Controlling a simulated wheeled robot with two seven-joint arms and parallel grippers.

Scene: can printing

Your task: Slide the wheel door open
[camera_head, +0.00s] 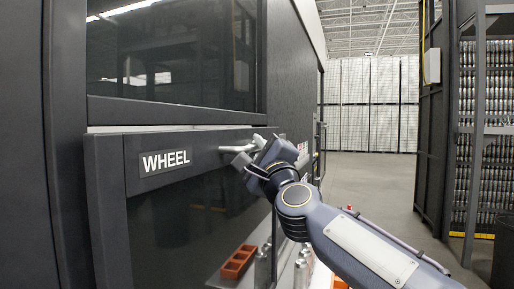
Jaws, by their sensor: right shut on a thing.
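The wheel door (190,205) is a dark-framed glass panel with a white-lettered "WHEEL" label (165,162) at its upper left. A pale metal handle (233,148) sticks out at its upper right. My right gripper (246,158) is shut on the handle, its arm reaching in from the lower right. The gripper hides the handle's right part. I cannot tell from this one view how far the door is open. My left gripper is not in view.
Through the glass an orange-brown tray (238,262) and metal cans (262,268) show. A fixed dark window (175,50) is above the door. On the right stand racks of cans (485,130). The grey floor (365,185) between is clear.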

